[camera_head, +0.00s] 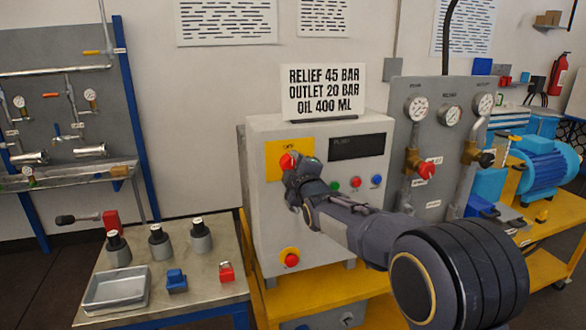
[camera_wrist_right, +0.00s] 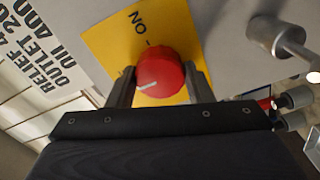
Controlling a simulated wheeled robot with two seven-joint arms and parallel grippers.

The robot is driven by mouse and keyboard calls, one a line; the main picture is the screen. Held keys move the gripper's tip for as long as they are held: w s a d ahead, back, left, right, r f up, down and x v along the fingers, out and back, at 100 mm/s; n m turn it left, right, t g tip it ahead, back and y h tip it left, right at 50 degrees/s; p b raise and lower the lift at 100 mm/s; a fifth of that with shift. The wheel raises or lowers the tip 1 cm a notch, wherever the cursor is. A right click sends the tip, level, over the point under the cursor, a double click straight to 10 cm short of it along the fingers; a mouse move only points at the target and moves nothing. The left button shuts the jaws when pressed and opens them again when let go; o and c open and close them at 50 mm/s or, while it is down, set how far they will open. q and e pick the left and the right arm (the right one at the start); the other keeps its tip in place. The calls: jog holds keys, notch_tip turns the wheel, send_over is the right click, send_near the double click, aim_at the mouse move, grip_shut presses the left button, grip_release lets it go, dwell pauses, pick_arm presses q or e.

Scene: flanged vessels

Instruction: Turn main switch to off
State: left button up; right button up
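The main switch is a red round knob (camera_head: 287,161) on a yellow plate (camera_head: 275,165) at the upper left of the grey cabinet's front. In the right wrist view the knob (camera_wrist_right: 160,73) sits between the two fingers of my right gripper (camera_wrist_right: 160,80), which appear to touch it on both sides. Its white pointer line points left in that view, away from the "ON" mark at the top. In the head view my right gripper (camera_head: 292,168) hides part of the knob and plate; a small label above the knob is hard to read. My left gripper is not in view.
A red button on a yellow base (camera_head: 290,258) is low on the cabinet (camera_head: 265,225). Small coloured buttons (camera_head: 355,182) sit under a dark display (camera_head: 357,147). A panel with gauges and red-handled valve (camera_head: 425,170) stands right. A side table (camera_head: 210,270) holds a tray and several small parts.

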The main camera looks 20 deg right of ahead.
jog(key=o, duration=0.4)
jog(key=shift+o, duration=0.2)
jog(key=s+b, duration=0.1)
jog(key=s, duration=0.6)
jog(key=shift+s, duration=0.4)
jog(key=shift+d, duration=0.1)
